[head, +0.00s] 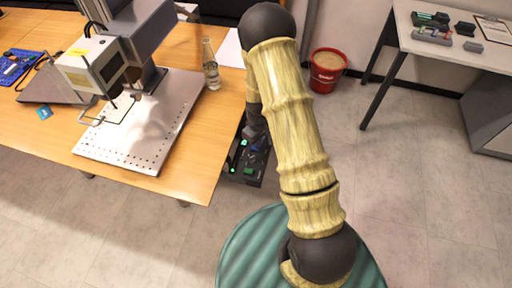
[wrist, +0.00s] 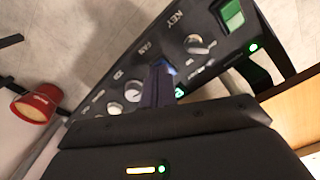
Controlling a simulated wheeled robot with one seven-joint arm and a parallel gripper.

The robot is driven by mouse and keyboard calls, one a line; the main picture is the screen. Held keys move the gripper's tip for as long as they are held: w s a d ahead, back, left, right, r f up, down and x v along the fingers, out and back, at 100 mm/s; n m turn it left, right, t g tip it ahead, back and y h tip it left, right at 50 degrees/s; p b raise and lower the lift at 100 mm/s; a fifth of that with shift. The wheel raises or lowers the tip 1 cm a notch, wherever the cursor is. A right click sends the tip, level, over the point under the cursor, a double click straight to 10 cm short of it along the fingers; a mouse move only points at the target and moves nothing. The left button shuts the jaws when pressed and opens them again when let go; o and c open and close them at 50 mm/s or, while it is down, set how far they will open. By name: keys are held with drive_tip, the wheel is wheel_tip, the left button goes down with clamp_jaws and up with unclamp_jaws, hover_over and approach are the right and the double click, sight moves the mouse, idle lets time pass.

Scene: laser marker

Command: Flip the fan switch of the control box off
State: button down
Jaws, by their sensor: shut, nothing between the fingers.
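The control box (wrist: 215,65) is a black panel with rotary knobs and white lettering, seen slanted in the wrist view. In the head view it shows low beside the table end as a dark box (head: 240,178) with green lights, partly hidden by my arm. The lettering FAN is readable near the middle of the panel. My gripper (wrist: 160,80) is shut and empty, its fingertips over the panel by that lettering. A small blue part shows at the fingertips. The fingers hide the control there, so its position and any contact cannot be told.
Other knobs sit on both sides of my fingers, one (wrist: 197,44) near KEY and one (wrist: 133,92) lower left. A green button (wrist: 232,15) is at the upper end. The wooden table (head: 190,180) stands close to the box. A red bucket (head: 327,70) stands on the floor behind.

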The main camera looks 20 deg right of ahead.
drive_tip(key=shift+f+b, duration=0.35)
drive_tip(key=shift+f, duration=0.2)
idle(0.4)
drive_tip(key=shift+r, duration=0.1)
drive_tip(key=shift+r+p, duration=2.7)
drive_tip(key=shift+r, duration=0.75)
drive_tip(key=s+r+m+t+p, duration=0.1)
drive_tip(key=s+r+m, duration=0.1)
drive_tip(key=s+r, duration=0.3)
drive_tip(key=s+r+m+p, duration=0.2)
drive_tip(key=s+r, duration=0.3)
drive_tip(key=r, duration=0.8)
drive_tip(key=s+r+m+t+p, duration=0.1)
drive_tip(key=s+r+m, duration=0.1)
drive_tip(key=s+r, duration=0.3)
wheel_tip(320, 180, up, 5)
drive_tip(key=shift+a+f+t+p, duration=0.2)
drive_tip(key=shift+a+t+p, duration=0.1)
drive_tip(key=shift+a, duration=0.1)
drive_tip(key=shift+w+d, duration=0.15)
drive_tip(key=shift+w, duration=0.05)
